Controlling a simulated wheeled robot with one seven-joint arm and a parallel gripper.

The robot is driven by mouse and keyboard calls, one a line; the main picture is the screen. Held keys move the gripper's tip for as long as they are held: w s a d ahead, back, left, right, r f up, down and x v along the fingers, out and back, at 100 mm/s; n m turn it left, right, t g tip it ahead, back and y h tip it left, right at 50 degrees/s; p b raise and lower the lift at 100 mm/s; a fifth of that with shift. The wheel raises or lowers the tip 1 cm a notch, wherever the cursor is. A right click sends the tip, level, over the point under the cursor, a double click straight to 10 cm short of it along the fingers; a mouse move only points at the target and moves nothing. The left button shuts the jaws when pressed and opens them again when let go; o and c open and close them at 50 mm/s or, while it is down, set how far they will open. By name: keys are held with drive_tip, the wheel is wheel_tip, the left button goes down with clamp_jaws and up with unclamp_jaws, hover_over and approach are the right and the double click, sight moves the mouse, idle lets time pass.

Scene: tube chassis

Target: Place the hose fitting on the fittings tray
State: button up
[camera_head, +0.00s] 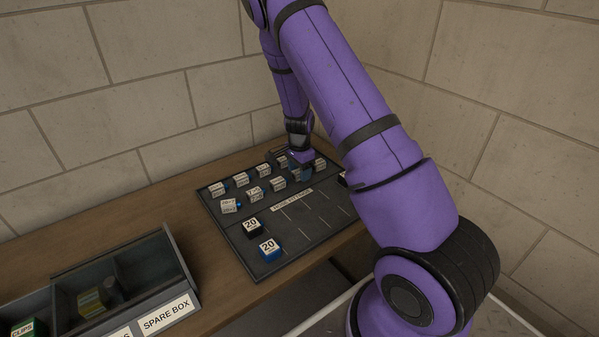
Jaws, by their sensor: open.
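The dark fittings tray (318,227) lies on the wooden bench and has a white label strip across its middle. Several small pieces with white labelled faces stand in its back rows, among them one (230,206) set a little askew with a blue part beside it. A black piece (252,228) and a blue piece (269,249), both marked 20, stand in the front left slots. My gripper (292,163) is open, low over the back right of the tray among the labelled pieces. My wrist hides its fingertips, and I cannot tell which piece is the hose fitting.
A dark spare box (185,268) with divided compartments stands at the front left; a yellowish piece (91,303) lies in it. The front slots right of the pieces marked 20 look empty. Block walls close in behind and on the right.

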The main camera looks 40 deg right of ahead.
drive_tip(key=s+a+r+n+t+y, duration=0.1)
drive_tip(key=s+a+r+n, duration=0.15)
drive_tip(key=r, duration=0.95)
drive_tip(key=s+a+r+n+y, duration=0.1)
drive_tip(key=s+a+r+n, duration=0.2)
drive_tip(key=r, duration=0.9)
drive_tip(key=s+a+r+n+t, duration=0.1)
drive_tip(key=s+a+r+n, duration=0.2)
drive_tip(key=s, duration=0.6)
drive_tip(key=s+a+r+n+t+h, duration=0.1)
drive_tip(key=s+a+r+n, duration=0.2)
drive_tip(key=s+r+n, duration=0.2)
drive_tip(key=s+a+r+n+t+h, duration=0.1)
drive_tip(key=s+a+r+n+t, duration=0.1)
drive_tip(key=s+r, duration=0.6)
drive_tip(key=shift+s+a+n, duration=0.85)
drive_tip(key=shift+s+n, duration=0.2)
drive_tip(key=shift+s, duration=1.6)
